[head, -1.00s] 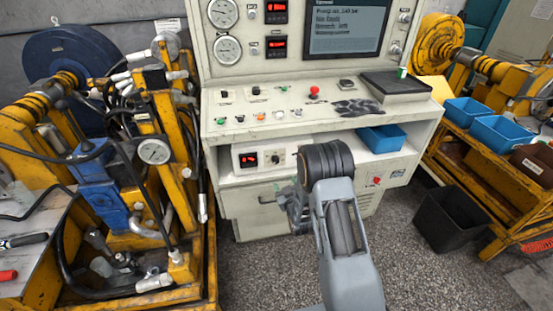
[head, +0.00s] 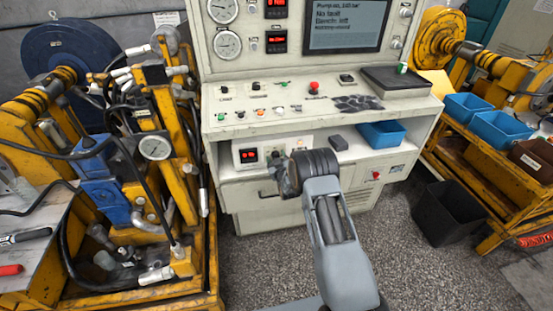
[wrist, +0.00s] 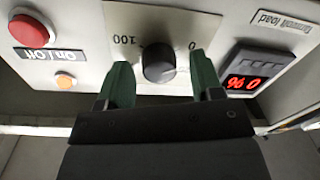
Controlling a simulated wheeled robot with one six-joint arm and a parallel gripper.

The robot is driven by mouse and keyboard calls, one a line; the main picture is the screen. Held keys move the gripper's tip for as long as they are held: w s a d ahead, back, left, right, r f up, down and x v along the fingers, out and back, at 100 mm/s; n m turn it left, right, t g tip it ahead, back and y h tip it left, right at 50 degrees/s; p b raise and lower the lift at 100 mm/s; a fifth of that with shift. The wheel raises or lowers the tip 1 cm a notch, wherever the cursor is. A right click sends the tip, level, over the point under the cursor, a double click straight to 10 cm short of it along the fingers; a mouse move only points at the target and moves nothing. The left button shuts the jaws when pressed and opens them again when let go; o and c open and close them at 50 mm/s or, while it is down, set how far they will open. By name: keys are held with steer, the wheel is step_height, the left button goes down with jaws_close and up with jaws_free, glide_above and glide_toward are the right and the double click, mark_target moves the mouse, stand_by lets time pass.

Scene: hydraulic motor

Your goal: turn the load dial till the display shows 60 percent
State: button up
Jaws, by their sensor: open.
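The load dial (wrist: 158,62) is a dark round knob on a light plate with a 0 and 100 scale, upside down in the wrist view. My gripper (wrist: 160,72) is open, its two green fingers to either side of the dial with gaps; I cannot tell whether the tips reach its depth. The red-digit display (wrist: 246,83) is beside the plate and upside down; its digits look like 9, 6 and 0, but the exact reading is uncertain. In the head view, my gripper (head: 284,178) is in front of the small panel and hides the dial; the display (head: 249,155) shows left of it.
A worktop with switches (head: 300,108) overhangs the shelf. On the shelf are a dark block (head: 338,142) and a blue bin (head: 382,134). Yellow machinery (head: 185,190) stands close at left.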

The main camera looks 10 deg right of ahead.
steer(key=c, duration=0.9)
steer(key=shift+f+b, duration=0.1)
steer(key=shift+b, duration=0.25)
